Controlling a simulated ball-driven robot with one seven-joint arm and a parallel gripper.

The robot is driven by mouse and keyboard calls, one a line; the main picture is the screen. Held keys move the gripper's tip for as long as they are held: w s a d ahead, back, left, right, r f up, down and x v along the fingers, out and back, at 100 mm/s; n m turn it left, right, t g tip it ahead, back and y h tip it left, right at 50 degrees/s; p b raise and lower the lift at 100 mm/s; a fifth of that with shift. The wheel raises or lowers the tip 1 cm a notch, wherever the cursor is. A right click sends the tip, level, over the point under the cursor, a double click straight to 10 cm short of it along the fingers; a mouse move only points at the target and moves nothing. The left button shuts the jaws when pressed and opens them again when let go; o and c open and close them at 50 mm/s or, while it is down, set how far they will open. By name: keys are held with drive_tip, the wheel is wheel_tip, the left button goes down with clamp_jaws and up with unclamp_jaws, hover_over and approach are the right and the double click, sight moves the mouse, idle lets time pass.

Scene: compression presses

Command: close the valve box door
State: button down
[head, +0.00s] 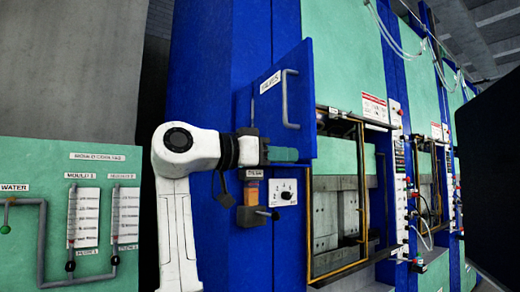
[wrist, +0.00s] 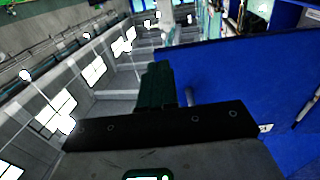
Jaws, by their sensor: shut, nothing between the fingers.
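The valve box door (head: 300,90) is a blue panel marked "VALVES" with a grey bar handle (head: 284,100). It stands swung out from the blue press column, open. In the wrist view the blue door (wrist: 245,75) fills the right side, and a short grey piece, perhaps its handle (wrist: 190,97), shows beside the fingers. My gripper (head: 285,154) points right across the lower part of the door, below the handle. Its green fingers are shut and empty; they also show in the wrist view (wrist: 156,85). Whether they touch the door I cannot tell.
Below my gripper are an orange-fronted box (head: 250,192) and a white dial plate (head: 284,192) on the column. A yellow-framed press opening (head: 309,230) lies right. A green mould cooling panel with pipes (head: 95,215) stands left. A dark shape (head: 490,150) covers the right edge.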

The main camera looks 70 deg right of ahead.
sight(309, 157)
drive_tip(key=shift+p+x, duration=0.3)
drive_tip(key=shift+x, duration=1.35)
